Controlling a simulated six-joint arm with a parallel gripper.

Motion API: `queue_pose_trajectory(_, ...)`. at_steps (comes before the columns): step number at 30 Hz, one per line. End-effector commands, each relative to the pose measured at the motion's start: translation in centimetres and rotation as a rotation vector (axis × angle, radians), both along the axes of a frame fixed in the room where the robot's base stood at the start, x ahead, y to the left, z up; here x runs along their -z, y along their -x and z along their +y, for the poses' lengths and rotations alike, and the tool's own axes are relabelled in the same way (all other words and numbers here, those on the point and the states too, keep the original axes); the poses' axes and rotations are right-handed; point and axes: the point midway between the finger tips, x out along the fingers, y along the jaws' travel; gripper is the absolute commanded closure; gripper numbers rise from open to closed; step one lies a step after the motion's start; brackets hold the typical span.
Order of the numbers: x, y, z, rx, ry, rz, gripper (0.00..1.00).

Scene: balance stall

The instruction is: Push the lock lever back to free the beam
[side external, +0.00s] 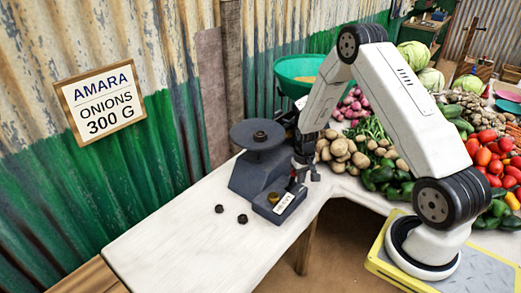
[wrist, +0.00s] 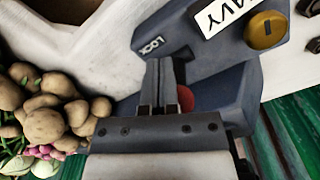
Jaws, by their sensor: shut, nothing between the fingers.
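The dark grey balance (side external: 262,170) stands on the white counter, with a round pan (side external: 257,134) on its left. Its near end carries a brass knob (side external: 273,198) and a white label; the wrist view shows the knob (wrist: 265,30) and the word LOCK (wrist: 152,46). The lock lever's red tip (wrist: 187,98) shows just right of my fingers in the wrist view; they hide part of it. My gripper (side external: 304,178) is shut and empty, pointing down at the balance's right side. In the wrist view its fingers (wrist: 165,75) lie together near LOCK. I cannot tell whether they touch the lever.
Two small dark weights (side external: 231,213) lie on the counter in front of the balance. Potatoes (side external: 342,150) and green peppers (side external: 385,178) are heaped to the right. A green bowl (side external: 297,73) is behind. The left counter is clear.

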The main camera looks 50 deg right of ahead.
Motion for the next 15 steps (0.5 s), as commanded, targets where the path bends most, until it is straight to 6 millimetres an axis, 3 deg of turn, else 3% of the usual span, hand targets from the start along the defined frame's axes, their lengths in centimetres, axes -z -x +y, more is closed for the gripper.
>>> queue_pose_trajectory(15,-0.35,-1.02,0.00,0.000,0.000,0.000,1.00)
